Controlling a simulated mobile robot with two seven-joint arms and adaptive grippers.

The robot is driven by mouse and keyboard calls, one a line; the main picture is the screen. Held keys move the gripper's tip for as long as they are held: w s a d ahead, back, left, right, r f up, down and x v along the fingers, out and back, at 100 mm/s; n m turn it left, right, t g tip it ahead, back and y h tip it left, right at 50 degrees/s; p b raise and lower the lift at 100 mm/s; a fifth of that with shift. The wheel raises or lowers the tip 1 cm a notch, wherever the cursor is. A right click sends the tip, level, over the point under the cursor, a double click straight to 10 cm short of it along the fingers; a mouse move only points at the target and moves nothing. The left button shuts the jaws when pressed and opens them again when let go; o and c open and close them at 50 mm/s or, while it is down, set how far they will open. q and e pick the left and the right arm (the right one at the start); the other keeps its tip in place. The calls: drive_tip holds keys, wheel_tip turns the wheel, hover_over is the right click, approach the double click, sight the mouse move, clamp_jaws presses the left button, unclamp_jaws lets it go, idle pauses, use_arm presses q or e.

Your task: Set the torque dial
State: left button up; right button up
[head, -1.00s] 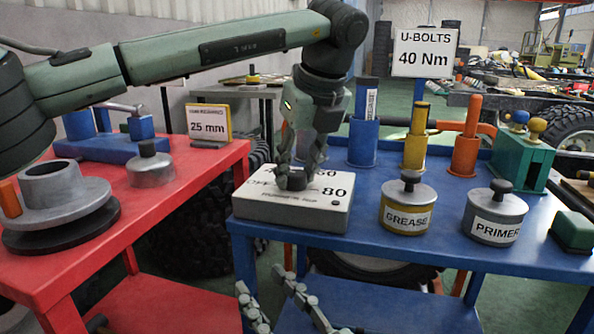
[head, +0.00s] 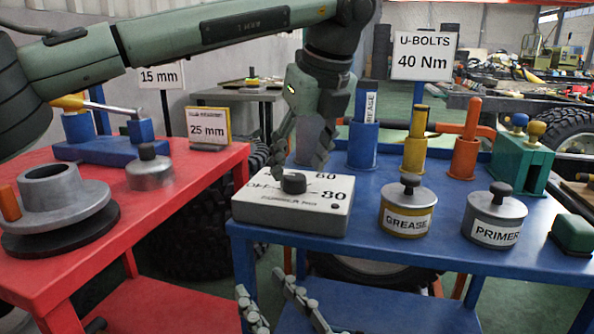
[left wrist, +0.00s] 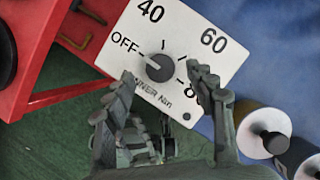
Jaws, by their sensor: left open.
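The torque dial (head: 292,183) is a dark round knob on a white box (head: 290,215) at the blue table's left front. In the left wrist view the knob (left wrist: 160,68) is ringed by OFF, 40, 60 and a partly covered 80. A light mark on it appears to face OFF. My left gripper (head: 297,165) is open, just behind and above the knob in the head view; its fingertips show either side of the knob in the wrist view. Contact cannot be told. A sign (head: 424,54) reads "U-BOLTS 40 Nm". My right gripper (head: 260,280) is open and empty, low in front of the blue table.
A GREASE tin (head: 407,210) and a PRIMER tin (head: 494,220) stand right of the box. Coloured upright cylinders, including a yellow one (head: 416,140), stand behind. The red table (head: 190,200) at left holds a flanged hub (head: 65,195) and a small weight (head: 149,170).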

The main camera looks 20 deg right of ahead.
use_arm(q)
drive_tip(key=v, duration=0.9)
drive_tip(key=shift+r, duration=0.1)
